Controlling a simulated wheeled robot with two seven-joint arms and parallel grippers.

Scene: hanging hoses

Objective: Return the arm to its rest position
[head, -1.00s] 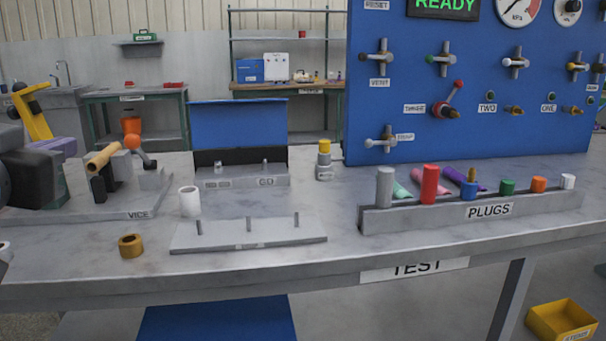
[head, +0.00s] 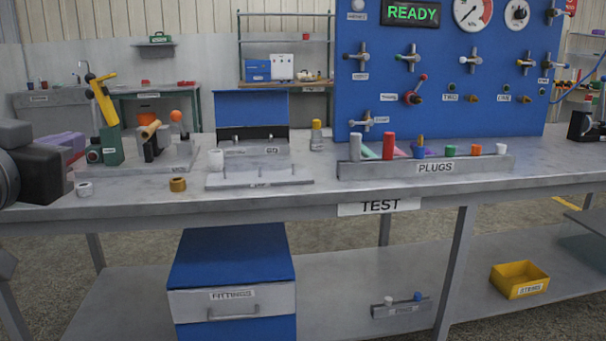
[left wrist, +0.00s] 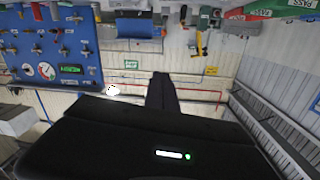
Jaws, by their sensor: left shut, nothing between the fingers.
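My left gripper (head: 45,172) shows as a dark shape at the left edge of the head view, over the left end of the workbench (head: 330,204). In the left wrist view its dark fingers (left wrist: 162,92) are together with nothing between them. That view is upside down, with the blue panel at its left and the wall behind the fingers. The gripper is apart from the fittings on the bench. My right gripper is not in view.
A grey ring (head: 85,188) and a brass ring (head: 178,184) lie near the bench's front edge. A blue drawer unit (head: 232,265) and yellow bin (head: 520,279) are below.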

